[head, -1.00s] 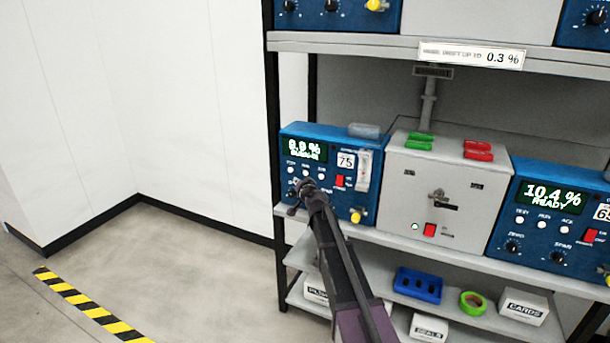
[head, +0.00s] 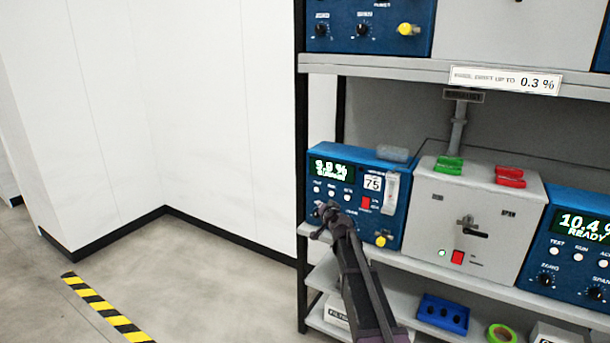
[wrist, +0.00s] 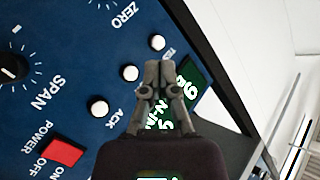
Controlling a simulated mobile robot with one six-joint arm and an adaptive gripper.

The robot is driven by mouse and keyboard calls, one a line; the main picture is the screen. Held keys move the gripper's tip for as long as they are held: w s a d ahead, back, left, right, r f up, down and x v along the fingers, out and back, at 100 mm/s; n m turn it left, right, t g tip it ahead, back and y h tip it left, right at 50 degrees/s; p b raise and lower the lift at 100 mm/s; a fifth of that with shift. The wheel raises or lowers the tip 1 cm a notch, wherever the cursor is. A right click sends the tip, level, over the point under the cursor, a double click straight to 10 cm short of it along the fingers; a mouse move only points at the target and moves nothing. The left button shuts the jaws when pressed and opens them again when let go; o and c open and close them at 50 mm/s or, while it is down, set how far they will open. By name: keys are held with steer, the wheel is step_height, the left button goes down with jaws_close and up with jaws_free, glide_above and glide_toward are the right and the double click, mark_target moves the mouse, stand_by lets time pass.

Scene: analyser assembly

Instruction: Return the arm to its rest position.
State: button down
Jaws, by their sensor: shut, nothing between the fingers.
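My gripper (head: 325,212) is in front of the lower left of the blue analyser (head: 400,155) marked 75 on the middle shelf. In the wrist view my gripper (wrist: 160,68) is shut and empty, its fingertips over the analyser's blue face (wrist: 70,90). They overlap the edge of the green display (wrist: 192,85) and lie close to the white buttons (wrist: 130,73). Whether the fingertips touch the panel cannot be told. My arm reaches up from the bottom of the head view and hides part of the panel, including its left knob.
The grey box (head: 475,215) with a lever stands right of the analyser. Another blue analyser (head: 575,245) is further right. A shelf (head: 430,66) runs above; a blue bin (head: 442,313) and green tape (head: 500,333) lie below.

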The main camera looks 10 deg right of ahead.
steer(key=s+a+f+n+g, duration=0.1)
steer(key=s+f+n+g, duration=0.2)
steer(key=s, duration=0.4)
steer(key=s+a+f+g+y, duration=0.1)
steer(key=s+a+f+g, duration=0.2)
steer(key=s, duration=0.4)
steer(key=s+f+n+g, duration=0.2)
steer(key=s+f+g, duration=0.1)
steer(key=s+f, duration=0.3)
steer(key=s+d+f+g+h, duration=0.2)
steer(key=s+d+g, duration=0.15)
steer(key=s, duration=0.85)
steer(key=s+d+f+g+h, duration=0.2)
steer(key=s+g, duration=0.2)
steer(key=s, duration=0.7)
step_height(320, 180, up, 14)
steer(key=p, duration=1.3)
steer(key=shift+a+f, duration=0.15)
steer(key=shift+t, duration=0.25)
